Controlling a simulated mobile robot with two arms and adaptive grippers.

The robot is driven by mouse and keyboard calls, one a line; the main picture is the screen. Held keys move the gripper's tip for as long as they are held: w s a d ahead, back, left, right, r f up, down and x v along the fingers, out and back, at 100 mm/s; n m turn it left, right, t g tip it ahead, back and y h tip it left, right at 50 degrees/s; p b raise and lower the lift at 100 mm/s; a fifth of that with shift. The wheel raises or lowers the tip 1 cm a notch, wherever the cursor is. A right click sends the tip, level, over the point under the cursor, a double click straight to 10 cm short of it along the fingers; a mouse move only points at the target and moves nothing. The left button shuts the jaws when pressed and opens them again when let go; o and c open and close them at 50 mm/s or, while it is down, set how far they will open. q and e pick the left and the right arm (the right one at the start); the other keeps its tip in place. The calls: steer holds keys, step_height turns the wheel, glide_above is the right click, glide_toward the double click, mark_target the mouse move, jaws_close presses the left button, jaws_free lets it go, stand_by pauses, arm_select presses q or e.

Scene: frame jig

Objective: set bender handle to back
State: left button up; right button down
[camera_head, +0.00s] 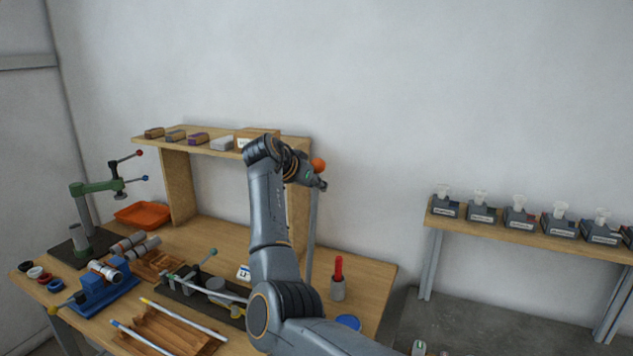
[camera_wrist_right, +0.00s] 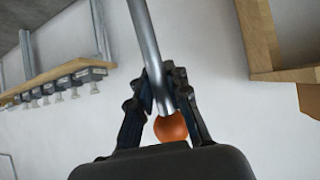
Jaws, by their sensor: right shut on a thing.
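The bender handle is a long grey rod (camera_head: 312,232) standing steeply upright, with an orange ball (camera_head: 318,164) at its top end. My right gripper (camera_head: 317,180) is shut around the rod just by the ball. In the right wrist view, the rod (camera_wrist_right: 142,30) runs between the two closed fingers (camera_wrist_right: 163,78), with the orange ball (camera_wrist_right: 171,127) on the palm side. The handle's lower end and its joint to the bender are hidden behind my right arm. My left gripper is not in view.
A wooden shelf (camera_head: 180,139) with several blocks stands at the back of the workbench (camera_head: 222,232). A red-handled tool in a grey holder (camera_head: 338,290) stands right of my arm. A green press (camera_head: 90,190), a blue vise (camera_head: 100,288) and an orange tray (camera_head: 142,215) are at left.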

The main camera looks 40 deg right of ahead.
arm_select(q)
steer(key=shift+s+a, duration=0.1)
arm_select(e)
steer(key=shift+d+r, duration=0.15)
steer(key=shift+r, duration=0.1)
steer(key=c, duration=1.6)
jaws_free()
steer(key=o, duration=0.3)
steer(key=shift+f, duration=0.1)
steer(key=shift+w+d+f, duration=0.1)
steer(key=shift+f, duration=0.1)
steer(key=shift+r, duration=0.1)
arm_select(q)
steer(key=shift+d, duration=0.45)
arm_select(e)
steer(key=v, duration=1.1)
steer(key=shift+a, duration=0.4)
steer(key=shift+r, duration=0.1)
